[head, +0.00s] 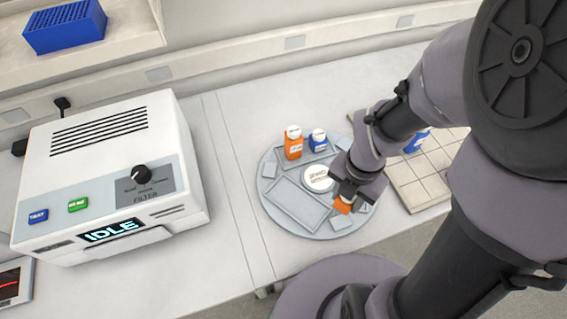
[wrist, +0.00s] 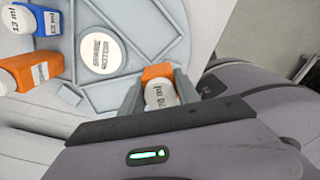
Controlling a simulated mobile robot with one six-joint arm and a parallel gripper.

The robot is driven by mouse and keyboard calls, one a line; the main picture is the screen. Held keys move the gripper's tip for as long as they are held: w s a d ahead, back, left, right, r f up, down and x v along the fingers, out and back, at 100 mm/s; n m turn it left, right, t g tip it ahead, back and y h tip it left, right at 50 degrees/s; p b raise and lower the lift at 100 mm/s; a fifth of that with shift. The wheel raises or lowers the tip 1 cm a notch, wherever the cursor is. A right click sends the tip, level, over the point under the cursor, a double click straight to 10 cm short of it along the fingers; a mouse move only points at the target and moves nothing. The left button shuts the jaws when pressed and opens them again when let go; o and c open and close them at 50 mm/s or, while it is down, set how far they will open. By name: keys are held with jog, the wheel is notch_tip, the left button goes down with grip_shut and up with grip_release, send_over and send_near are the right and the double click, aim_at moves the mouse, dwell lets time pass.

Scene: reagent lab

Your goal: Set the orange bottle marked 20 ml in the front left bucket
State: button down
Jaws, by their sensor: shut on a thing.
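My gripper (head: 344,200) is shut on an orange bottle with a white cap (head: 342,207). The bottle also shows between the fingers in the wrist view (wrist: 159,94), its cap marking upside down and partly hidden; it looks like 20 ml. The round grey plate (head: 272,208) has several buckets set around a white centre disc (head: 318,178). The front left bucket (head: 299,205) is a large empty rectangular recess, left of my gripper in the head view. I cannot tell how high the held bottle is above the plate.
Another orange bottle (head: 293,146) and a blue bottle (head: 318,139) stand in the back bucket. A tiled tray (head: 412,190) with a blue item (head: 417,141) lies at right. A white IDLE machine (head: 110,180) stands at left. A blue rack (head: 65,27) sits on the shelf.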

jog(key=b, duration=0.3)
send_over(286, 193)
jog(key=shift+s+d+f, duration=0.25)
jog(key=shift+d+f, duration=0.05)
jog(key=shift+f, duration=0.4)
jog(key=f, duration=0.1)
jog(key=f+b, duration=0.2)
jog(key=f, duration=0.1)
jog(key=shift+w+a, duration=0.25)
jog(key=shift+a, duration=0.15)
jog(key=shift+r, duration=0.25)
jog(key=c, duration=0.9)
grip_release()
jog(key=shift+f, duration=0.15)
jog(key=shift+c, duration=0.2)
jog(key=shift+o, duration=0.2)
